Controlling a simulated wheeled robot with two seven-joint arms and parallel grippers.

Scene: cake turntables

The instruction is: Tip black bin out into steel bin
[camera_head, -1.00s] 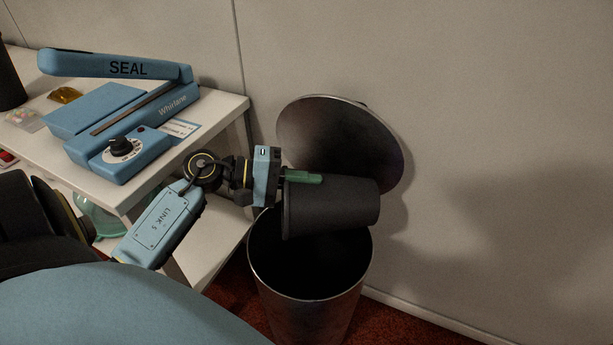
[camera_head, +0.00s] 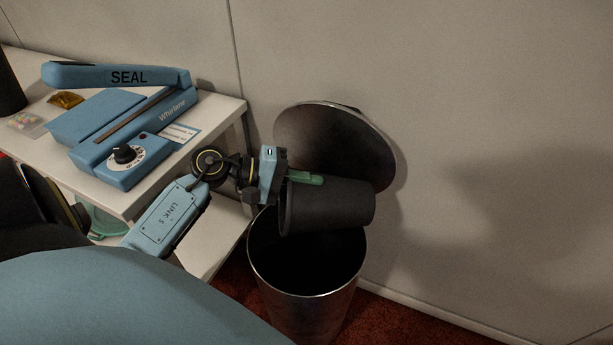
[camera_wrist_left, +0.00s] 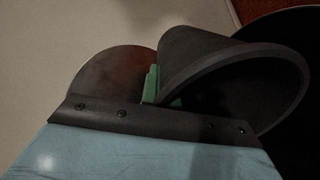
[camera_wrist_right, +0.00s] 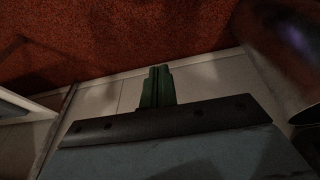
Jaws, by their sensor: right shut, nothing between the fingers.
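The black bin (camera_head: 330,207) lies on its side above the open mouth of the steel bin (camera_head: 308,310). My left gripper (camera_head: 306,178) is shut on the black bin's wall near its rim, with a green finger along its outside. In the left wrist view the black bin (camera_wrist_left: 215,65) shows its rim and dark inside, which looks empty. The steel bin's round lid (camera_head: 335,148) stands raised against the wall behind. The steel bin's inside is too dark to make out. My right gripper (camera_wrist_right: 158,86) shows only in the right wrist view, its green fingers together and empty.
A white table (camera_head: 215,128) at the left holds a blue sealer (camera_head: 125,125), an amber item (camera_head: 66,100) and a small clear bag (camera_head: 27,124). A lower shelf (camera_head: 215,235) reaches close to the steel bin. The wall is close behind; red carpet (camera_head: 410,325) is clear at the right.

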